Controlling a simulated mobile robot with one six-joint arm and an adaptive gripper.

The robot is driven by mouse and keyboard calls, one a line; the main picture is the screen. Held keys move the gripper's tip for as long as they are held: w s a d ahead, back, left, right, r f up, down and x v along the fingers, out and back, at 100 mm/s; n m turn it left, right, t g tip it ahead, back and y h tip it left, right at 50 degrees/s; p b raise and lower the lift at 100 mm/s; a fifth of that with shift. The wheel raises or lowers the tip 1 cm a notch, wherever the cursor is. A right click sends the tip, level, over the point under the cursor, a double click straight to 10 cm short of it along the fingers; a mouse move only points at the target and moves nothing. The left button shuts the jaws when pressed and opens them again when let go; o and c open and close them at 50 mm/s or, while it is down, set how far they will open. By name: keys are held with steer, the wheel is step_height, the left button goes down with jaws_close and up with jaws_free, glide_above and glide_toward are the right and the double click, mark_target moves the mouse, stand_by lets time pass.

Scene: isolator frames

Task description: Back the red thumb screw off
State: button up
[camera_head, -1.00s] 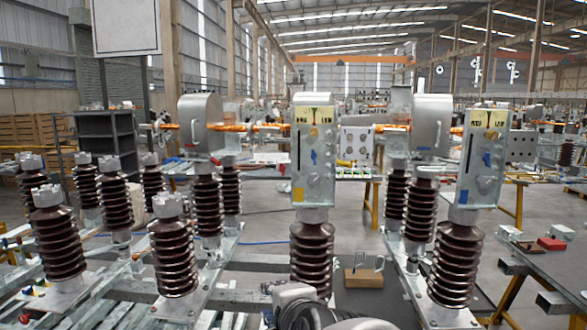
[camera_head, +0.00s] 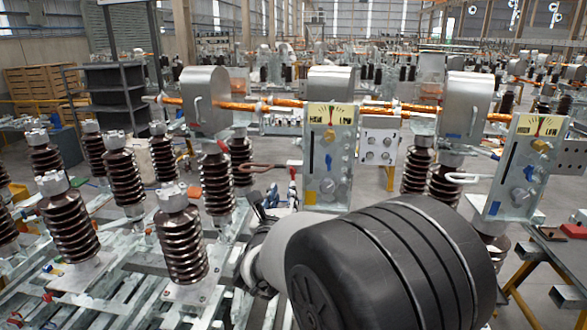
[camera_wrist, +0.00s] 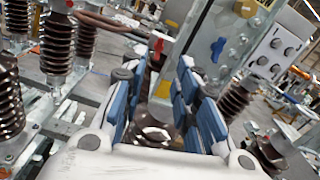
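A small red part (camera_wrist: 157,46), which may be the red thumb screw, shows just beyond the fingertips in the wrist view, at the left edge of a grey panel box (camera_wrist: 208,38). In the head view a small red spot (camera_head: 295,168) shows at the left edge of the panel box (camera_head: 329,150) with the red and yellow dial. My gripper (camera_wrist: 168,72) has blue-padded fingers spread apart with nothing held between them. In the head view my gripper (camera_head: 273,198) is below and left of that box, partly hidden by my arm. I cannot tell whether it touches anything.
A copper-coloured loop handle (camera_head: 262,167) sticks out left of the box. Brown ribbed insulators (camera_head: 185,245) stand close on the left. A second panel box (camera_head: 522,165) with a white handle (camera_head: 463,178) is on the right. Metal housings (camera_head: 205,100) and orange bars lie behind.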

mark_target(291, 171)
steer(key=w+p, duration=0.1)
steer(key=w, duration=0.3)
steer(key=w+p, duration=0.1)
steer(key=w, duration=0.3)
steer(key=w+p, duration=0.1)
steer(key=w, duration=0.3)
steer(key=shift+w+d, duration=0.3)
steer(key=shift+w, duration=0.1)
steer(key=shift+c, duration=0.4)
jaws_close()
